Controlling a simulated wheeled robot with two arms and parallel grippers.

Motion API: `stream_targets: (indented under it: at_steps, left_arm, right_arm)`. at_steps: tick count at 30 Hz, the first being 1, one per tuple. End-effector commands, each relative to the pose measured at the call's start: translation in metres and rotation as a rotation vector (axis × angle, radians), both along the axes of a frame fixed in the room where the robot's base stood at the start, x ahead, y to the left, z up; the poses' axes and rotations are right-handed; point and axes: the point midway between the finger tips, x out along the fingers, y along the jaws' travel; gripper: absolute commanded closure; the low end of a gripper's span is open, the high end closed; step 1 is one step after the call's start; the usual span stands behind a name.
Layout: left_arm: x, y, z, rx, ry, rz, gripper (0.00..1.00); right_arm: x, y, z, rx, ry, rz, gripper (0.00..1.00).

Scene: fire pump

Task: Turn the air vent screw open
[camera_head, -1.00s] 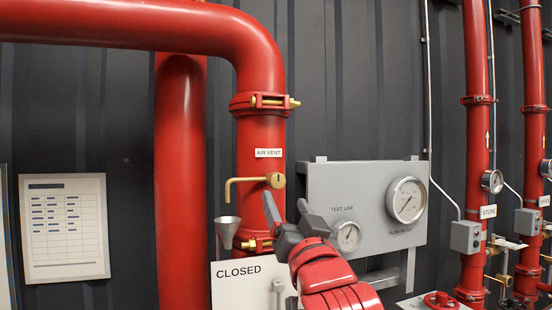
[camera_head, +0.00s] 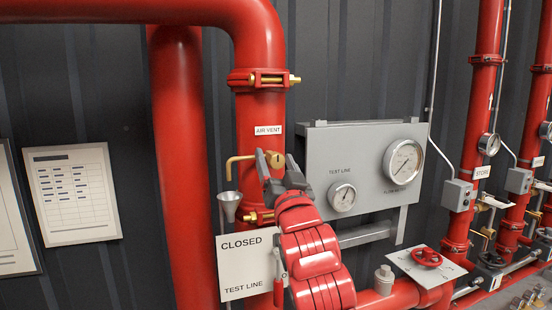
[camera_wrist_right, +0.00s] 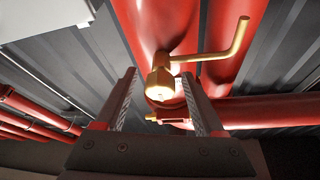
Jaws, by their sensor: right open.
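The brass air vent screw (camera_head: 279,157) sits on the red vertical pipe, just below the white AIR VENT label (camera_head: 268,130). A thin bent brass spout (camera_head: 235,160) runs left from it above a grey funnel (camera_head: 229,203). My right gripper (camera_head: 268,160) is open at the vent, its fingers partly covering the brass body. In the right wrist view, the round end of the vent screw (camera_wrist_right: 159,92) shows between the two open fingers (camera_wrist_right: 160,100), with visible gaps on both sides. Whether the fingertips reach past it is hard to tell. My left gripper is not in view.
A grey gauge panel (camera_head: 365,140) stands close to the right of my right gripper. A white CLOSED sign (camera_head: 238,243) hangs below the funnel. A red handwheel (camera_head: 427,257) is at the lower right. A paper chart (camera_head: 73,195) hangs on the left wall.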

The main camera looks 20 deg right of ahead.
Motion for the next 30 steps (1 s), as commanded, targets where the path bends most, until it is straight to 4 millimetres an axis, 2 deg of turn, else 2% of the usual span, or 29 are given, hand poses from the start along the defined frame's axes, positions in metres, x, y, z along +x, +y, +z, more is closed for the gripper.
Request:
stream_targets:
  at_steps: [3,12,15,23,30]
  left_arm:
    - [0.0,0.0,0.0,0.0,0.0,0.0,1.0]
    - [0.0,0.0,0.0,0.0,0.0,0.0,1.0]
    - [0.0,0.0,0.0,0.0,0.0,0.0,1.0]
    - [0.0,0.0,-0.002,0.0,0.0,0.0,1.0]
    - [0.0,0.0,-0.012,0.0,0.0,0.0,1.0]
  right_arm:
    - [0.0,0.0,0.0,0.0,0.0,0.0,0.31]
    - [0.0,0.0,0.0,0.0,-0.001,0.0,0.85]
    - [-0.001,0.0,0.0,0.0,-0.001,0.0,1.0]
    - [-0.001,0.0,0.0,-0.011,-0.002,0.001,1.0]
    - [-0.001,-0.001,-0.001,-0.1,-0.006,-0.001,1.0]
